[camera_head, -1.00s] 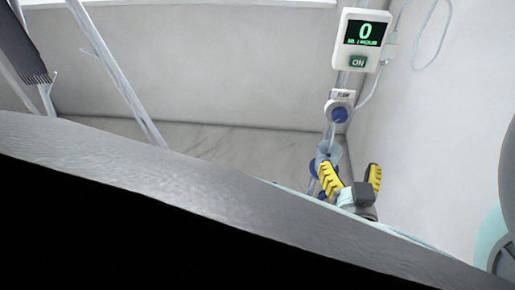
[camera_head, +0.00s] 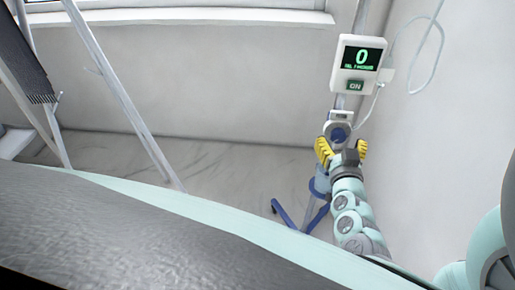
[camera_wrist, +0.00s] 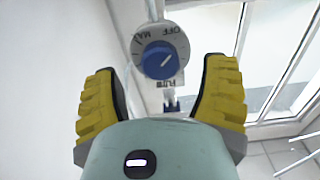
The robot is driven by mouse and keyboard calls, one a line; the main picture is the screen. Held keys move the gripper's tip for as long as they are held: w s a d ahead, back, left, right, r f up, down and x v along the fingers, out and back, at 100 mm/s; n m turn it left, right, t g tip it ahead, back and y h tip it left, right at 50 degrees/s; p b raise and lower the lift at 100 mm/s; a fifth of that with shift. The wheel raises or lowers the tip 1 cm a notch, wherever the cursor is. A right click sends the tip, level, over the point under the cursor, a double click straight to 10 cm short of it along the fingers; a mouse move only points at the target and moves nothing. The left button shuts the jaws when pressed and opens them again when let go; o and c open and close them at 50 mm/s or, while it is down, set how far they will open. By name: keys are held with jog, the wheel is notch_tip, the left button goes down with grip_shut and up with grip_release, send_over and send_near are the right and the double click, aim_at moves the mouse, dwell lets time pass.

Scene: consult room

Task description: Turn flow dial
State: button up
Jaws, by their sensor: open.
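The flow dial (camera_head: 338,134) is a round blue knob on a small pale housing, on a pole below the display unit. In the wrist view the blue knob (camera_wrist: 160,60) shows a pointer line, with OFF and MAX printed on the grey plate. My gripper (camera_head: 342,147) has yellow ridged fingers, just below the dial in the head view. In the wrist view my gripper (camera_wrist: 163,95) is open and empty, its fingers to either side and the dial ahead between them. The knob and fingers appear apart.
A white display unit (camera_head: 360,67) reading 0, with a green ON button, is above the dial. A thin tube (camera_head: 428,58) hangs at right by the wall. The pole's blue base (camera_head: 290,215) stands on the floor. A window sill (camera_head: 190,18) runs behind.

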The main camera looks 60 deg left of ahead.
jog(key=shift+x, duration=1.1)
jog(key=shift+s, duration=0.1)
jog(key=shift+c, duration=0.4)
jog(key=c, duration=1.1)
jog(key=shift+f, duration=0.1)
jog(key=shift+c, duration=0.2)
